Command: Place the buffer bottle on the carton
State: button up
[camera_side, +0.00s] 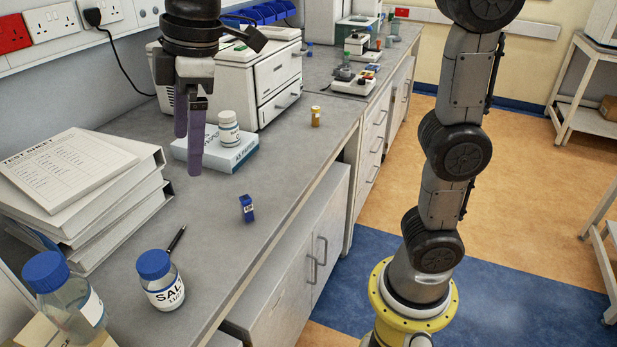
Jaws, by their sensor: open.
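A clear bottle with a blue cap (66,296) stands upright at the bottom left; its label is turned mostly away, so I cannot read whether it is the buffer bottle. A tan carton (36,334) shows around its base, cut off by the picture's lower edge. The bottle appears to rest on top of it. My gripper (188,150) has purple fingers pointing down, apart and empty. It is above the bench, well behind the bottle and carton, in front of the white tub and flat box.
A blue-capped bottle marked SALT (160,281) stands right of the carton, beside a black pen (176,239). Stacked binders (90,190) fill the left. A white tub (228,130) sits on a flat box (240,154).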

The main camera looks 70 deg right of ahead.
jog(key=s+d+f+m+t, duration=0.1)
jog(key=s+d+f+m, duration=0.4)
jog(key=s+d+f, duration=0.1)
jog(key=s+d+f+m+t+h, duration=0.1)
jog(key=s+d+f+m+t, duration=0.1)
jog(key=s+d+f+m, duration=0.3)
jog(key=s+d, duration=0.3)
jog(key=s, duration=0.3)
jog(key=shift+s+f+m, duration=0.3)
jog(key=shift+f, duration=0.05)
dwell(0.7)
jog(key=shift+c, duration=1)
